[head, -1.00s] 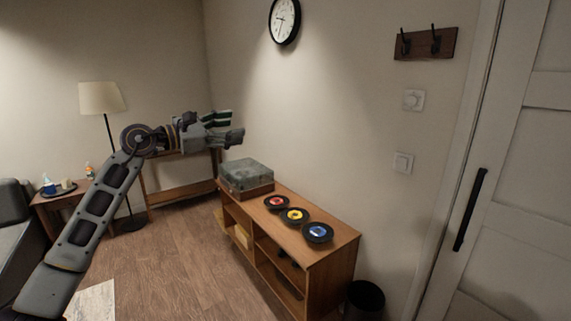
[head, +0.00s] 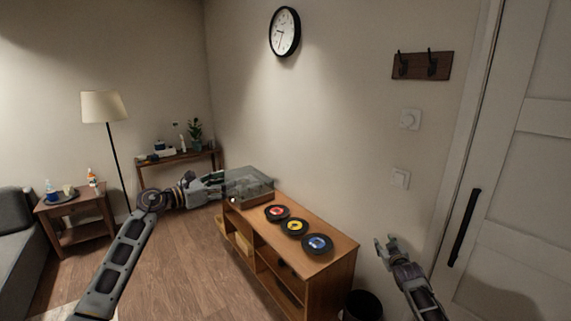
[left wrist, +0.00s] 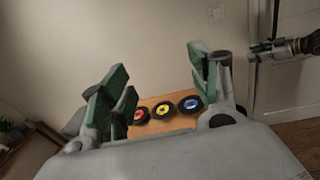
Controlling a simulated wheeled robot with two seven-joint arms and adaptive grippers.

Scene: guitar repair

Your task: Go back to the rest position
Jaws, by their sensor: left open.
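My left gripper (head: 226,187) reaches in from the left in the head view, in front of the record player with its clear lid (head: 253,184). Its fingers stand apart with nothing between them in the left wrist view (left wrist: 160,85). My right gripper (head: 385,243) is raised at the lower right of the head view, between the cabinet and the door. Its fingertips look apart and empty. It also shows at the right edge of the left wrist view (left wrist: 262,50).
A wooden cabinet (head: 335,262) carries the player and a red-label (head: 276,212), a yellow-label (head: 294,227) and a blue-label record (head: 317,244). A black bin (head: 363,305) stands beside it. A lamp (head: 102,107), side table (head: 75,212) and shelf table (head: 180,158) are left.

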